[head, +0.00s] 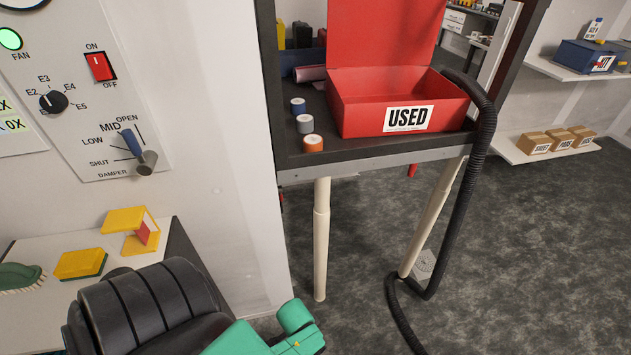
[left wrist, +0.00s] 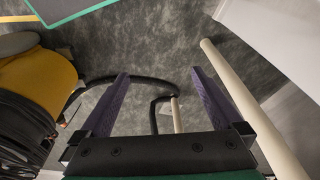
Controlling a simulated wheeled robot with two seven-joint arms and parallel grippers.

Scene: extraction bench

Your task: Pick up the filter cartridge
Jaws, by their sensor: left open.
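I cannot make out a filter cartridge for certain in either view. Small blue (head: 298,105), grey (head: 305,124) and orange (head: 313,143) cylinders with pale tops stand in a row on the dark bench, left of a red open box (head: 398,118) labelled USED. A pinkish cylinder lies behind them, partly hidden. My left gripper (left wrist: 159,72) is open in the left wrist view, its two purple fingers apart with nothing between them. Floor and a black hose (left wrist: 135,80) show beyond the fingers. In the head view its fingers are not visible. My right gripper is in neither view.
The black hose (head: 480,150) hangs from the bench's right side to the floor. Pale bench legs (head: 321,240) stand below. A wall panel (head: 80,85) has a knob, switch and damper lever. Shelves (head: 545,150) hold boxes.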

